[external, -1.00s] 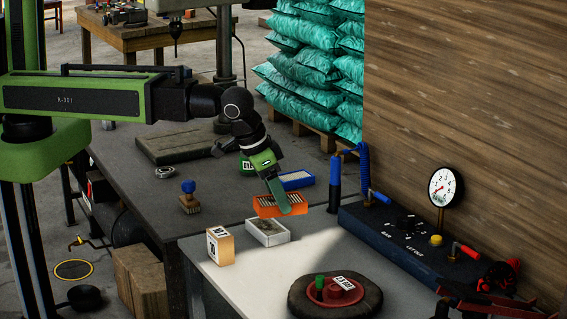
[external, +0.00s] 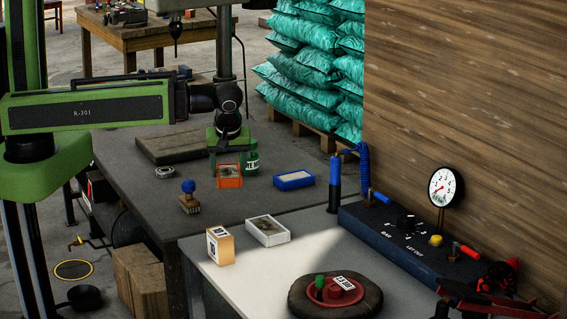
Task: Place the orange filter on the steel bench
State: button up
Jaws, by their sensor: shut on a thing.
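The orange filter (external: 229,183) is an orange-framed block with a greyish face. My gripper (external: 229,157), with green fingers, is shut on it, one finger at each side. The filter is over or at the dark grey bench (external: 235,208), left of a blue-framed filter and in front of a green can; I cannot tell whether it touches the surface. A pale bench (external: 222,276) adjoins in front. I cannot tell by look alone which of the two is the steel bench.
The blue filter (external: 294,180), green can (external: 252,156), blue-knobbed brush (external: 189,197) and dark slab (external: 172,148) are on the dark bench. A white-framed filter (external: 268,232) and a box (external: 220,246) are on the pale bench.

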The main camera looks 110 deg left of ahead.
jog(key=b, duration=0.7)
send_near(237, 199)
jog(key=shift+s+a+f, duration=0.4)
jog(key=shift+a+f, duration=0.1)
jog(key=shift+a, duration=0.3)
jog(key=shift+s+a, duration=0.1)
jog(key=shift+a, duration=0.35)
notch_tip(237, 199, down, 5)
jog(key=b, duration=0.4)
jog(key=shift+r, duration=0.5)
jog(key=o, duration=1.4)
jog(key=shift+f, duration=0.1)
